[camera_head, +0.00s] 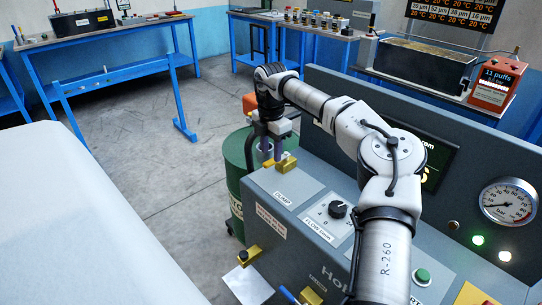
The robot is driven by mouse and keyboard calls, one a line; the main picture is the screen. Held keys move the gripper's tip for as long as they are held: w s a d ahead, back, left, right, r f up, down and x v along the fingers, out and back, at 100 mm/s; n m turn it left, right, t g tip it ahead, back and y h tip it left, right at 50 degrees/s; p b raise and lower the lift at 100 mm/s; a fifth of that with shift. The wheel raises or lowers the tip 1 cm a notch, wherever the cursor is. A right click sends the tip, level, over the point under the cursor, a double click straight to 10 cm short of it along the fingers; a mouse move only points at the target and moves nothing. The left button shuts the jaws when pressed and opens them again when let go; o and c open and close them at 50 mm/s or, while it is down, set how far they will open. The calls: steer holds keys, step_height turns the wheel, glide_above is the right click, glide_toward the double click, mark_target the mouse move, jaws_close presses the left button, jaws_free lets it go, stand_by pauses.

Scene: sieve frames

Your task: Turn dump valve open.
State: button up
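The DUMP label (283,198) is on the sloping top of the grey console (262,240). Just behind it is a brass-coloured valve part (287,164), which I take to be the dump valve. My gripper (272,154) points down at the console's far left corner, with its fingers at or beside this brass part. Two finger shapes show with a narrow space between them. The fingers and wrist hide part of the valve, so I cannot tell the handle's angle or whether the fingers touch it.
A flow knob (337,209), a green button (422,275) and a pressure gauge (508,202) are on the console. Brass fittings (247,256) sit along its front. A green drum (236,165) stands behind my gripper. A white surface (80,225) fills the left; grey floor lies between.

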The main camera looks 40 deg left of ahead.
mark_target(271, 160)
step_height(271, 160, up, 11)
steer(key=shift+r+b, duration=0.2)
steer(key=shift+b, duration=0.25)
stand_by(0.4)
